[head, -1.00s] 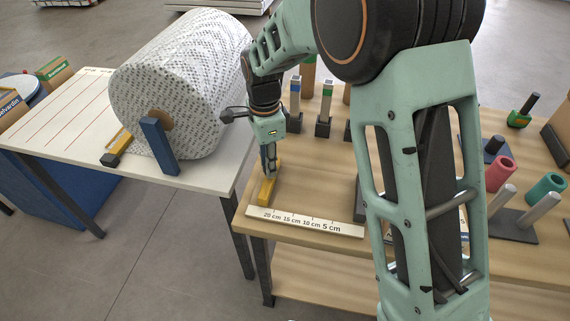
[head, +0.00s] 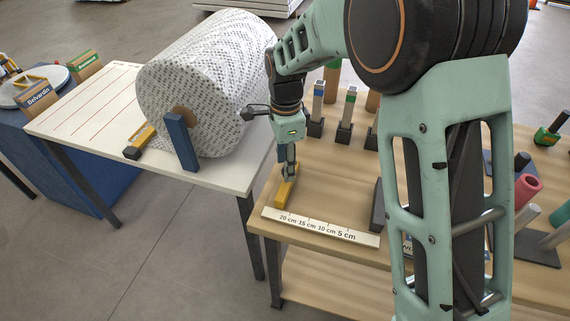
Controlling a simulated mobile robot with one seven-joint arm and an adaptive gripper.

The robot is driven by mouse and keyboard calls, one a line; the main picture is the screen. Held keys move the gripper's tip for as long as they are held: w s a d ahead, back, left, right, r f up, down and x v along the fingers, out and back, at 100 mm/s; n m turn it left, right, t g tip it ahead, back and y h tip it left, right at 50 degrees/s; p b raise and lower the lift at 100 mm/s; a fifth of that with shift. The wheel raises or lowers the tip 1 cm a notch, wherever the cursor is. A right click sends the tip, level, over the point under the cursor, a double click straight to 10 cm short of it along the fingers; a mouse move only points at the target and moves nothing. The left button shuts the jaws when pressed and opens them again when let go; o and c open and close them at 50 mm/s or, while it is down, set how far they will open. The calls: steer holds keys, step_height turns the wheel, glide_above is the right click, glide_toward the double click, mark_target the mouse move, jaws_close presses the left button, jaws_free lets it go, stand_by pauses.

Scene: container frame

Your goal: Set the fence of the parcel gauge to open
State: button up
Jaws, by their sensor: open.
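The parcel gauge lies at the front left of the wooden table. Its white scale (head: 320,229) is marked from 20 cm at the left to 5 cm at the right. The yellow fence (head: 283,195) stands behind the left end of the scale, near the 20 cm mark. A dark block (head: 377,206) stands at the scale's right end, partly behind my arm. My gripper (head: 289,176) is open and points down at the far part of the fence. The fingers overlap the fence in the view; I cannot tell whether they touch it.
A large patterned roll (head: 205,85) lies on the white table (head: 80,115) to the left, close to my wrist. Upright posts with dark bases (head: 315,127) stand behind the gauge. My arm hides much of the right side. The tabletop between fence and dark block is clear.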

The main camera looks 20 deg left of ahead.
step_height(320, 180, up, 11)
steer(key=shift+r, duration=0.2)
stand_by(0.5)
